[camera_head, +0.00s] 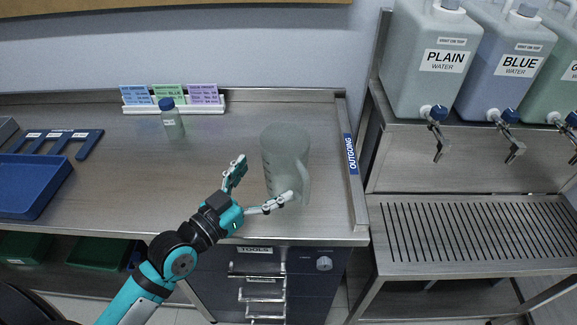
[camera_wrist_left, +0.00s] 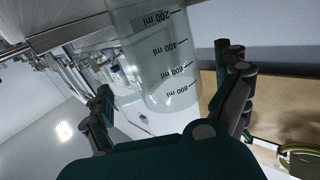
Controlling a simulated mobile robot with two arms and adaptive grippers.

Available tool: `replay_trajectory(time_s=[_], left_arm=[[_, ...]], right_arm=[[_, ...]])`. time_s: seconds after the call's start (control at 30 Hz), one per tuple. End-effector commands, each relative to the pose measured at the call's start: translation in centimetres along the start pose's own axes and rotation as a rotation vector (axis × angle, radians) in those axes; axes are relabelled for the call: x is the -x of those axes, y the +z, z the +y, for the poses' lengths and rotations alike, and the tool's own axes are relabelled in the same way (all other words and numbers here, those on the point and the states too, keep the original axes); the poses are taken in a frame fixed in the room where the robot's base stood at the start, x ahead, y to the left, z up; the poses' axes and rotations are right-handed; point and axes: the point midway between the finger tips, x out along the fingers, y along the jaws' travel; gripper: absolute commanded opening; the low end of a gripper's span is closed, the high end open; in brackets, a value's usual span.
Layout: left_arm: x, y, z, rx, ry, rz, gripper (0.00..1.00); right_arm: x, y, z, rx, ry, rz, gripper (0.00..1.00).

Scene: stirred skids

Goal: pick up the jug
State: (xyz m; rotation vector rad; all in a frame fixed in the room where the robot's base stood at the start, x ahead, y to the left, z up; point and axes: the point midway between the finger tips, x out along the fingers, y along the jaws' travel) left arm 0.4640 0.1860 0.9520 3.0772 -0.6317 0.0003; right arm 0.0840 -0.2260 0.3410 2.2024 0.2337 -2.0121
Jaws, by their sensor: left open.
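The jug (camera_head: 284,158) is a translucent, greyish-green measuring vessel standing upright near the right end of the steel worktop. In the left wrist view the jug (camera_wrist_left: 158,65) shows its volume marks and fills the upper middle, between the two fingers. My left gripper (camera_head: 264,187) is open at the jug's left and near side, one finger to its left and the other across its lower front. The left gripper also shows in the wrist view (camera_wrist_left: 168,90), with a gap to the jug. Whether a finger touches the jug I cannot tell. My right gripper is not in view.
A small blue-capped bottle (camera_head: 171,119) and a card stand (camera_head: 173,105) stand at the back of the worktop (camera_head: 120,180). A blue tray (camera_head: 32,186) is at the left. A raised edge marked OUTGOING (camera_head: 351,154) lies right of the jug. Water containers (camera_head: 432,60) stand beyond it.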

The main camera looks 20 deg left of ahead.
Motion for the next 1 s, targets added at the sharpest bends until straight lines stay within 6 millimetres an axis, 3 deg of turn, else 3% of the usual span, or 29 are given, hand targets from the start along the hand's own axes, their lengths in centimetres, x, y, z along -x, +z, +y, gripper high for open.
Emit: replay_trajectory(time_s=[0.17,0.53,0.87,1.0], left_arm=[[-1.7,0.0,0.0,0.001,-0.001,0.000,1.00],[-6.2,-0.3,-0.3,0.002,-0.001,0.001,1.00],[-7.0,-0.1,-0.3,0.000,-0.001,-0.001,1.00],[-6.9,-0.1,-0.3,0.000,-0.001,-0.001,0.82]], right_arm=[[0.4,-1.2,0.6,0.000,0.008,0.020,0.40],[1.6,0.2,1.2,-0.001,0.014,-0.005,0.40],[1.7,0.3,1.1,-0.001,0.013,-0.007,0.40],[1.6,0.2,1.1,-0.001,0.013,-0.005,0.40]])
